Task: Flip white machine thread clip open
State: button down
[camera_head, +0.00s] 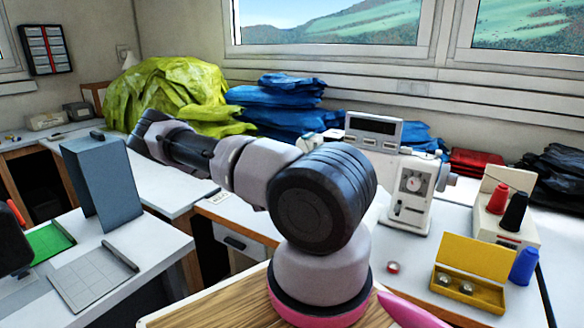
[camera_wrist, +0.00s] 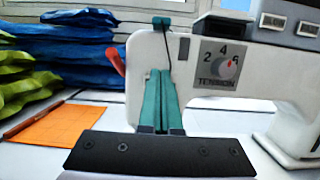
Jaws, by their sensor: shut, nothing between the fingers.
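The white machine (camera_wrist: 205,88) fills the middle and right of the wrist view, with a tension dial (camera_wrist: 220,65) on its face. It also shows in the head view (camera_head: 412,195), partly behind my arm. My gripper (camera_wrist: 161,76) is shut and empty, its teal fingers together in front of the machine's left end. A small teal piece (camera_wrist: 161,21) sits at the machine's top above the fingertips, with a dark thread-like line beside it. A red lever (camera_wrist: 116,60) sticks out at the machine's left edge. I cannot tell which part is the thread clip. In the head view my gripper is hidden.
Blue fabric (camera_wrist: 65,45) and green fabric (camera_wrist: 20,85) are piled behind. An orange mat (camera_wrist: 65,124) lies left of the machine. Thread spools (camera_head: 512,212) and an open yellow box (camera_head: 475,258) stand at the right. A grey-blue upright block (camera_head: 103,182) stands at the left.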

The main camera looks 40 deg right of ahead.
aim_at(309, 136)
jog(key=d+r, duration=0.1)
jog(key=r, duration=0.1)
jog(key=w+d+r, duration=0.1)
jog(key=shift+d+r, duration=0.3)
jog(key=shift+r, duration=0.55)
jog(key=shift+w+r, duration=0.1)
jog(key=shift+w, duration=0.05)
